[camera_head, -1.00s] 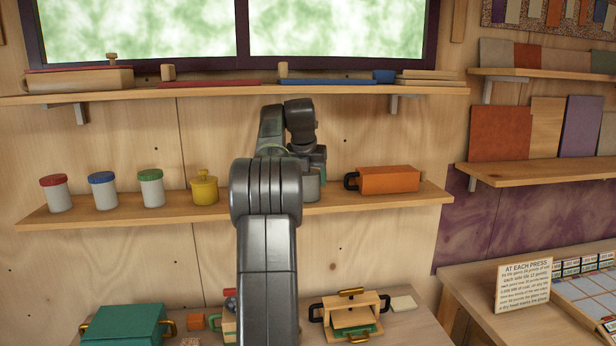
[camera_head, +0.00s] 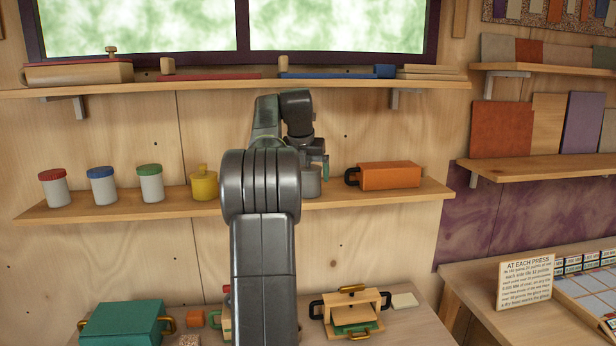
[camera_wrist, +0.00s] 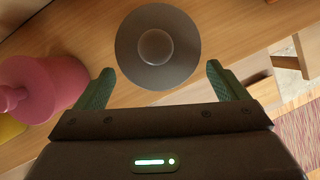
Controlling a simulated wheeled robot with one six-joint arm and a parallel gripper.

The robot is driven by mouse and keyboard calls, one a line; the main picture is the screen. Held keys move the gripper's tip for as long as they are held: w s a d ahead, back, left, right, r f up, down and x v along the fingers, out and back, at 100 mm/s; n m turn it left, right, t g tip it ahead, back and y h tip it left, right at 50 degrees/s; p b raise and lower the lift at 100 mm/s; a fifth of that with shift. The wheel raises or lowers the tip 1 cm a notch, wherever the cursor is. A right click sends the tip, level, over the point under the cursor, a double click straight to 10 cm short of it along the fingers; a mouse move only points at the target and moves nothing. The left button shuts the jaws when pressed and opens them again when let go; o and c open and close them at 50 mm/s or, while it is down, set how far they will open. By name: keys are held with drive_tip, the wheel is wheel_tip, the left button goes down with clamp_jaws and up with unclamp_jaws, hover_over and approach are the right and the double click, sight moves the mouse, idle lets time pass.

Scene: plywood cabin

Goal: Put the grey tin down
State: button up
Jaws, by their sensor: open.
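The grey tin (camera_head: 312,186) stands upright on the middle shelf (camera_head: 110,212), right of my arm, which hides part of it. In the wrist view its round grey lid with a knob (camera_wrist: 157,48) is seen from above, whole and clear of the fingers. My gripper (camera_wrist: 160,85) is open, with its two green fingers apart on either side and nothing between them. In the head view my gripper (camera_head: 318,166) is just above the tin, mostly dark against the wall.
A pink knobbed tin (camera_wrist: 45,85) stands close beside the left finger. A yellow pot (camera_head: 204,187) and several lidded jars (camera_head: 102,187) stand further left on the shelf. An orange box (camera_head: 390,176) with a black handle is to the right. Another shelf (camera_head: 230,87) runs above.

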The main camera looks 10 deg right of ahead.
sight(308, 168)
drive_tip(key=s+a+b, duration=0.3)
drive_tip(key=s, duration=0.5)
drive_tip(key=shift+s+a, duration=0.3)
drive_tip(key=w+d+p, duration=0.1)
drive_tip(key=w, duration=0.2)
drive_tip(key=w+d+p, duration=0.2)
drive_tip(key=w, duration=0.2)
drive_tip(key=w+d+p, duration=0.1)
drive_tip(key=w, duration=0.2)
drive_tip(key=shift+w+d+p, duration=0.15)
drive_tip(key=shift+p, duration=0.25)
drive_tip(key=shift+w+d+f, duration=0.1)
drive_tip(key=shift+w+d, duration=0.15)
drive_tip(key=shift+w, duration=0.25)
drive_tip(key=shift+w+f, duration=0.15)
drive_tip(key=shift+f, duration=0.4)
drive_tip(key=shift+r, duration=0.1)
